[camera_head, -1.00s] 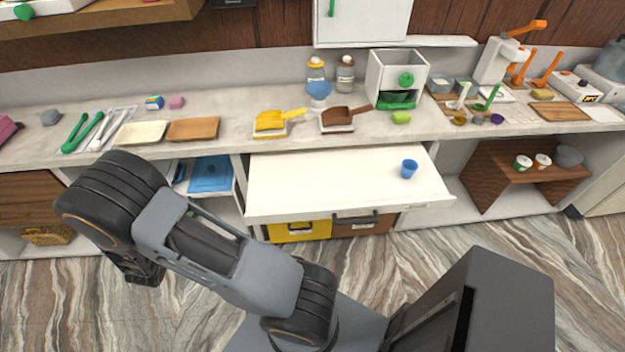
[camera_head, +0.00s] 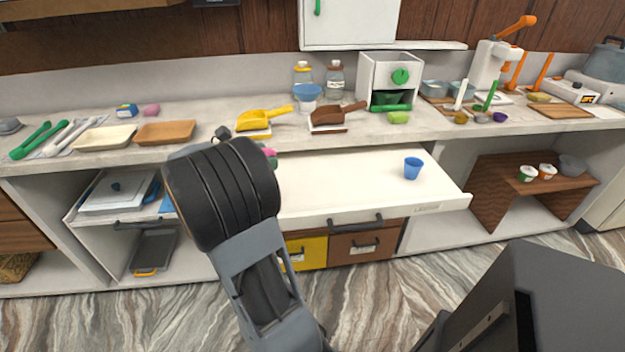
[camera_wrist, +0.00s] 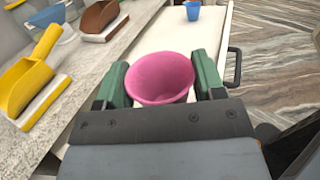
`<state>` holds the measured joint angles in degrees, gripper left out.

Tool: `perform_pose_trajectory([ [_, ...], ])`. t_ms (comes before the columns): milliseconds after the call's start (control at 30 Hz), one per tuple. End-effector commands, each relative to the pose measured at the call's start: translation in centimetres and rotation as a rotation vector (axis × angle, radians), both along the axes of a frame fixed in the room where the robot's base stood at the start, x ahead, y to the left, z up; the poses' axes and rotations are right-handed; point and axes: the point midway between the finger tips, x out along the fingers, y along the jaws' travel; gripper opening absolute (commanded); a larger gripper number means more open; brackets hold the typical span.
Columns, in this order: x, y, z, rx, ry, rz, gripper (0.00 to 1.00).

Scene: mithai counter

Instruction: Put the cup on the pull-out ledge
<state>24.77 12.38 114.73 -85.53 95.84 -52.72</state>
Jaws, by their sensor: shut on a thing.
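My gripper (camera_wrist: 160,88) is shut on a pink cup (camera_wrist: 160,75), seen in the wrist view with its open mouth showing between the green fingers. In the head view the cup is mostly hidden behind my arm, with only a bit of pink (camera_head: 270,153) showing. The white pull-out ledge (camera_head: 340,185) extends from under the counter. A blue cup (camera_head: 413,168) stands upright on its right part; it also shows at the top of the wrist view (camera_wrist: 193,10). My gripper is over the left part of the ledge, near the counter edge.
On the counter (camera_head: 365,134) are a yellow scoop (camera_head: 262,118), a brown scoop (camera_head: 335,113) and a white box dispenser (camera_head: 390,75) behind the ledge. The ledge's middle, left of the blue cup, is clear. A dark handle (camera_wrist: 234,66) projects from the front.

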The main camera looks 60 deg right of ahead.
Motion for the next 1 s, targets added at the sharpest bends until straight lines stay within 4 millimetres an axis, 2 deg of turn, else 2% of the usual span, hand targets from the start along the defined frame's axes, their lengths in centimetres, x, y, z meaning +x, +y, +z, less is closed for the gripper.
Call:
perform_pose_trajectory([
  [33, -0.3, -1.4, -0.8, 0.001, 0.003, -0.006, 0.40],
  [200, -0.9, -5.6, -2.7, 0.000, 0.002, -0.004, 0.40],
  [400, -1.3, -8.6, -5.9, 0.001, 0.002, 0.000, 0.40],
  [533, -1.4, -9.7, -7.2, 0.001, 0.002, 0.003, 0.40],
  [867, -1.6, -10.8, -8.5, 0.000, 0.000, 0.003, 0.40],
  [1000, -1.6, -11.2, -10.2, 0.002, 0.003, 0.004, 0.40],
])
